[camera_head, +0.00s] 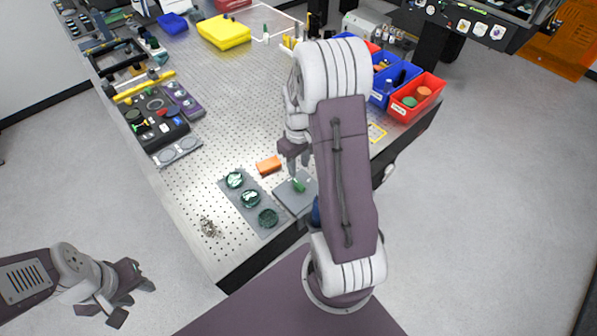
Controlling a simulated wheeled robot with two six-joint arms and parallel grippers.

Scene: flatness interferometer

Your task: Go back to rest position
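My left gripper (132,302) hangs at the lower left, off the table and over the floor. Its fingers are spread and nothing is between them. My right arm reaches up over the table's near part. My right gripper (297,162) points down above a grey plate (287,197) at the table's near edge. Its fingertips look apart with nothing seen between them. A small green piece (298,185) is on the plate just below the fingertips. The arm hides part of the plate and the table behind it.
A grey tray (236,203) with three dark green discs lies left of the plate, with an orange block (268,165) behind. Red (416,97) and blue bins line the table's right side. A yellow case (224,32) and tool trays stand farther back. The perforated tabletop's middle is mostly clear.

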